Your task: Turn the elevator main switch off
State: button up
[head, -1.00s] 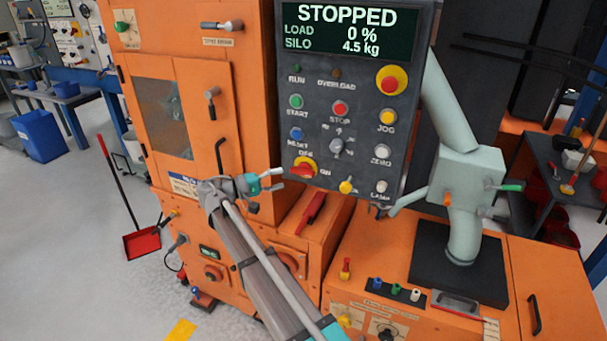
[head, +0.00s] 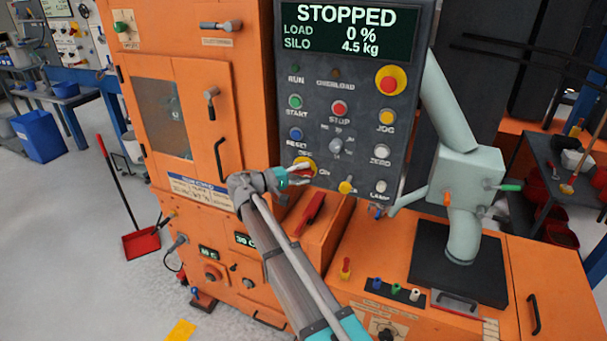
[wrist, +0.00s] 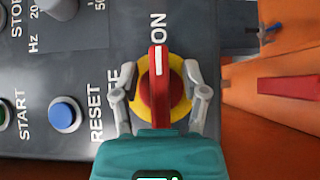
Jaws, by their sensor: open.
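The main switch is a red rotary knob with a red handle on a yellow disc (wrist: 175,75), at the lower left of the grey control panel. In the wrist view its white-marked handle points up, at the ON label (wrist: 158,32); the OFF label is to the left, partly hidden. My gripper (wrist: 162,82) is open, with one finger on each side of the red handle, over the yellow disc. I cannot tell whether the fingers touch it. In the head view my gripper (head: 303,174) covers most of the switch; a yellow part (head: 304,162) shows.
The display (head: 346,28) reads STOPPED, load 0 %, silo 4.5 kg. A blue RESET button (wrist: 65,113) sits close beside the switch, and a yellow knob (head: 346,187) is to its right. A red lever (head: 311,211) lies on the orange housing below the panel.

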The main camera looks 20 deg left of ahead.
grip_shut()
jog(key=shift+r, duration=0.1)
jog(key=shift+a, duration=0.1)
